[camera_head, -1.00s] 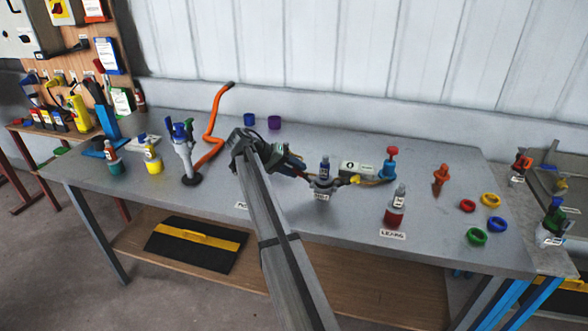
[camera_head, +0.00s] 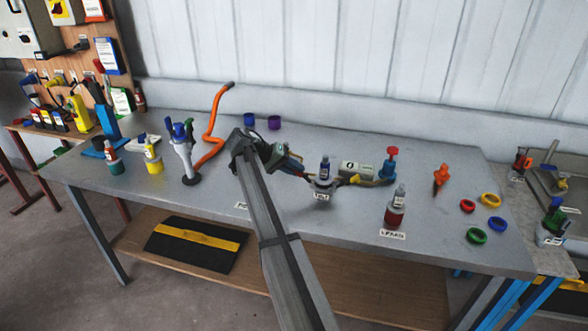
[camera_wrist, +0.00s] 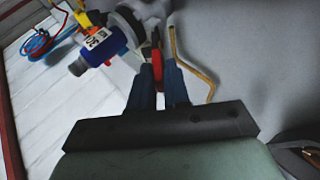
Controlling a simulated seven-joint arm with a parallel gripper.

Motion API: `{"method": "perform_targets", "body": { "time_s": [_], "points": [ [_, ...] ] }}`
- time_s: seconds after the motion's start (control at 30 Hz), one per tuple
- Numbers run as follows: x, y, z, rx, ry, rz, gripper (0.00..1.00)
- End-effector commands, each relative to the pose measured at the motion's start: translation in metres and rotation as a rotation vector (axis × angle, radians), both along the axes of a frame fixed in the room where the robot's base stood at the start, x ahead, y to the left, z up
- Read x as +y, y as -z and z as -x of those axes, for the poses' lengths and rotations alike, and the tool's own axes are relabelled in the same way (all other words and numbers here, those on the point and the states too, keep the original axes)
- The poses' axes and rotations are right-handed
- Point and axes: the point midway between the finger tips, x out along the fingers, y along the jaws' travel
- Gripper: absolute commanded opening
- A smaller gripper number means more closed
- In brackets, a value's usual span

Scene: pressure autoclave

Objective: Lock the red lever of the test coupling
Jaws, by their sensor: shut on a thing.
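The test coupling (camera_head: 322,185) is a grey fitting on the bench with a blue bottle (camera_head: 325,170) upright in it. In the wrist view the blue bottle (camera_wrist: 103,45) appears tilted at the upper left, beside the grey round coupling (camera_wrist: 152,10). The red lever (camera_wrist: 156,50) lies between the blue fingers of my gripper (camera_wrist: 157,72), which is shut on it. In the head view my gripper (camera_head: 308,178) reaches the coupling's left side; the lever is hidden there.
A yellow-brown hose (camera_head: 365,181) runs right from the coupling to a blue valve with a red knob (camera_head: 391,163). A red bottle (camera_head: 395,208) stands at the right front. A grey-blue pump (camera_head: 184,155) stands left. Bare bench lies in front of the coupling.

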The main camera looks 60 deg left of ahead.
Motion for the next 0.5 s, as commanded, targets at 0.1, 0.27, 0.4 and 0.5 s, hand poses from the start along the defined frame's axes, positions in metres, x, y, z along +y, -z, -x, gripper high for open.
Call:
{"method": "perform_targets", "body": {
  "time_s": [0.1,0.27,0.4,0.5],
  "points": [
    [0.0,0.0,0.0,0.003,0.0,-0.003,0.0],
    [-0.002,-0.003,-0.001,0.027,0.002,-0.027,0.0],
    [-0.006,-0.007,-0.005,0.076,0.002,-0.077,0.0],
    [-0.009,-0.011,-0.008,0.125,0.003,-0.127,0.0]
  ]
}}
